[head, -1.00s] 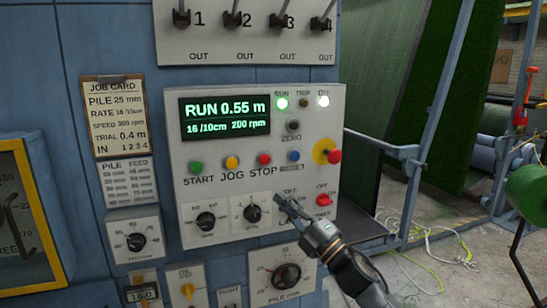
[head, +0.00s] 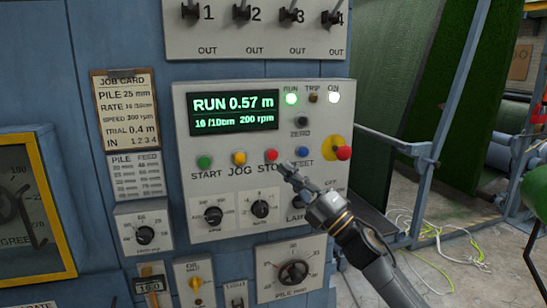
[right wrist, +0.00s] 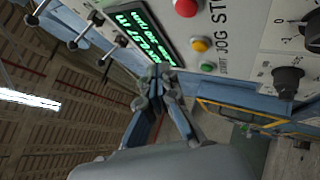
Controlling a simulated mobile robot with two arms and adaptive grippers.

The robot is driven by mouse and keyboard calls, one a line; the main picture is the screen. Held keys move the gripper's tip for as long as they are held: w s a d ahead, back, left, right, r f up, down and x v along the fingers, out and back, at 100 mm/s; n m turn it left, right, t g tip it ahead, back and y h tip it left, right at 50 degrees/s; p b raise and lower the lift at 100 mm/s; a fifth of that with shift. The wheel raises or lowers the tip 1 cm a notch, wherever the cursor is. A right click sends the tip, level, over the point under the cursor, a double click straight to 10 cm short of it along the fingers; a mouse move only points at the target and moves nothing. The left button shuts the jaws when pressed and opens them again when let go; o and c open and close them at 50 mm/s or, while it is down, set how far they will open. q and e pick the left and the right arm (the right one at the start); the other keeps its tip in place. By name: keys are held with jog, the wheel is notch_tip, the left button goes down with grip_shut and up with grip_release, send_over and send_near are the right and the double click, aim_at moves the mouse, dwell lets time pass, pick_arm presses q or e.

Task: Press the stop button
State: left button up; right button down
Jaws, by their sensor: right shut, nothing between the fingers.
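The red stop button (head: 271,155) is on the grey control panel (head: 181,112), above the label STOP, whose right end is covered by my right gripper. My right gripper (head: 284,168) is shut and empty, its tip just below and right of the button in the head view. I cannot tell whether it touches the panel. In the right wrist view the red button (right wrist: 186,7) is at the top, with the shut fingers (right wrist: 157,76) lower and to the left. The display (head: 233,112) reads RUN 0.57 m. My left gripper is not in view.
A green START button (head: 205,162) and yellow JOG button (head: 239,158) are left of the red one. A blue button (head: 302,152) and a red mushroom button (head: 343,153) on yellow are to its right. Knobs (head: 213,215) are below. Cables lie on the floor at right.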

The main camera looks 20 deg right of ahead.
aim_at(272, 155)
jog(key=w+b, duration=0.1)
jog(key=w, duration=0.5)
jog(key=shift+w+a, duration=0.15)
jog(key=shift+w+b, duration=0.1)
jog(key=shift+b, duration=0.25)
dwell(1.0)
jog(key=shift+w, duration=0.35)
jog(key=shift+w+b, duration=0.35)
jog(key=shift+w, duration=0.15)
dwell(0.6)
jog(key=shift+s, duration=0.95)
